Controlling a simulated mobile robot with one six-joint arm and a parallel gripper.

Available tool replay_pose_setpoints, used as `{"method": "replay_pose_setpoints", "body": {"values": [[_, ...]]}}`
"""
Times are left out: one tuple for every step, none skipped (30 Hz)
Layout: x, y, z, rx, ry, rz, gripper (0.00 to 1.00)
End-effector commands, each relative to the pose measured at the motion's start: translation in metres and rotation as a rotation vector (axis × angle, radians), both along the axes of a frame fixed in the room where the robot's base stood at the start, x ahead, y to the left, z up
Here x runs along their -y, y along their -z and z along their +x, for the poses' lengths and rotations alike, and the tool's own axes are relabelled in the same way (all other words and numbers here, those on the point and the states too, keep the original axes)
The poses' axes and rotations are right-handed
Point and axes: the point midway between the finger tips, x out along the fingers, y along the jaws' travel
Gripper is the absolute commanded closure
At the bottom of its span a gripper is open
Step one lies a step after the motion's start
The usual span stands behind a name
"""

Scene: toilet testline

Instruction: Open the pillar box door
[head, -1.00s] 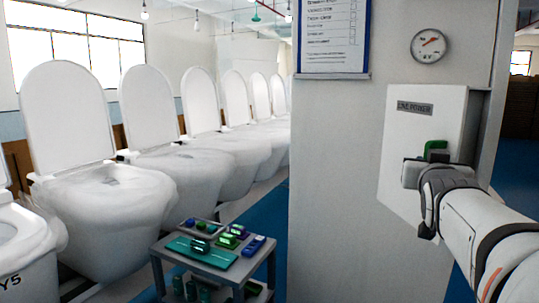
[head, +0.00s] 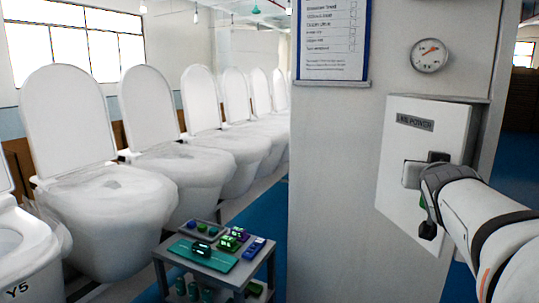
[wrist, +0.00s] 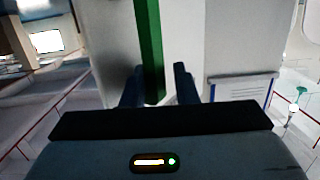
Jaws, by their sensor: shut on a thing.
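The pillar box (head: 400,180) is a white box labelled "LINE POWER" on the grey pillar, at the right of the head view. Its front face slants down to the right; I cannot tell how far its door stands from the box. My gripper (wrist: 158,88) is at the front face, shut on the green handle (wrist: 150,50), which runs between its dark fingers in the wrist view. In the head view, a small green part of the handle (head: 422,201) shows just below my gripper (head: 420,173). My wrist hides most of the handle and the face's right part.
A round gauge (head: 429,55) and a framed checklist (head: 333,40) are on the pillar (head: 330,180). A small grey cart (head: 215,262) with coloured parts stands left of it. A row of white toilets (head: 110,200) fills the left.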

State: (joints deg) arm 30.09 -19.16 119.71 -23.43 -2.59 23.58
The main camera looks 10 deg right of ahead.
Motion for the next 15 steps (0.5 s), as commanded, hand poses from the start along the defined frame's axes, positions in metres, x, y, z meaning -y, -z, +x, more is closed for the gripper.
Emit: {"method": "replay_pose_setpoints", "body": {"values": [[-0.005,-0.083,0.000,0.136,-0.017,-0.084,0.82],[-0.005,-0.083,0.000,0.136,-0.017,-0.084,0.82],[-0.005,-0.083,0.000,0.136,-0.017,-0.084,0.82],[-0.005,-0.083,0.000,0.136,-0.017,-0.084,0.82],[-0.002,-0.011,0.000,0.013,-0.006,-0.013,0.82],[-0.003,-0.011,0.000,0.013,-0.007,-0.013,0.82],[-0.003,-0.010,0.000,0.013,-0.007,-0.013,0.82],[-0.004,-0.009,0.000,0.013,-0.007,-0.013,0.82],[-0.004,-0.008,0.000,0.014,-0.007,-0.014,0.82],[-0.005,-0.007,-0.001,0.015,-0.007,-0.013,0.82],[-0.006,-0.007,-0.001,0.015,-0.006,-0.013,0.82],[-0.007,-0.006,-0.001,0.015,-0.006,-0.013,0.82],[-0.008,-0.006,-0.001,0.015,-0.006,-0.013,0.82],[-0.008,-0.006,-0.001,0.015,-0.006,-0.013,0.82],[-0.009,-0.005,-0.002,0.015,-0.005,-0.013,0.82]]}}
